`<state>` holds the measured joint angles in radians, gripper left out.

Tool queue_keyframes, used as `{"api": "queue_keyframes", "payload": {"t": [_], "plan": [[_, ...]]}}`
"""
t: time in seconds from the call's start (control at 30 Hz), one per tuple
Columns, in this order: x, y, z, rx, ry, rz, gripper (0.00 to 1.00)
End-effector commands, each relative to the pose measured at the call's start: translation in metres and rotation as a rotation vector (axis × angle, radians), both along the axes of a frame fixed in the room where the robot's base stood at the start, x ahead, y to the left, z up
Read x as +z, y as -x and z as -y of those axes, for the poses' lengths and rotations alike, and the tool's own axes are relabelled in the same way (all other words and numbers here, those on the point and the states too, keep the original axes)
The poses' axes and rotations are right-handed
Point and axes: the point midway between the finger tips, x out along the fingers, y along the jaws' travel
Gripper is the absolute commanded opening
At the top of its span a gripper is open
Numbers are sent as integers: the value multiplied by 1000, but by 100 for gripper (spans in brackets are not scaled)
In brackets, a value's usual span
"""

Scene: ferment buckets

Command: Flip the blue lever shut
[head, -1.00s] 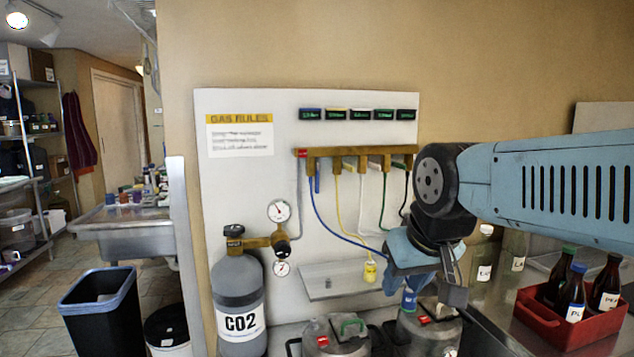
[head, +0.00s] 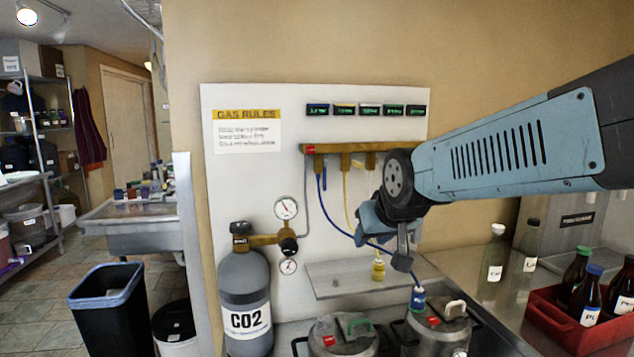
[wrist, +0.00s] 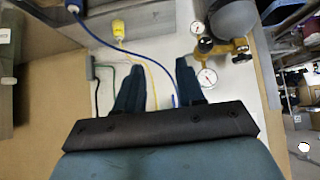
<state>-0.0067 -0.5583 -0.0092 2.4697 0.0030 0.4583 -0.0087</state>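The blue lever (head: 324,186) is a short blue bar that hangs down from the brass manifold (head: 330,149) on the white wall panel, close beside the top of the blue hose (head: 320,200). In the wrist view a small blue piece (wrist: 174,100) by the right finger looks like the same lever, partly hidden by my gripper. My gripper (wrist: 158,68) is open in the wrist view, its two dark blue fingers apart with nothing held between them. In the head view my gripper (head: 400,255) is to the right of the lever and lower, apart from it.
The CO2 cylinder (head: 246,290) with gauges stands left of the manifold. Metal kegs (head: 342,338) stand in front. A red crate (head: 560,325) of bottles is at right. My arm hides the manifold's right part.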

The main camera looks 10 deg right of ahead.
Motion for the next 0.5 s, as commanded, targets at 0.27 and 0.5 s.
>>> {"api": "queue_keyframes", "payload": {"t": [0.27, 0.5], "plan": [[10, -114, 0, -2, -1, 306, 38], [16, -189, -1, -3, -2, 571, 38]]}}
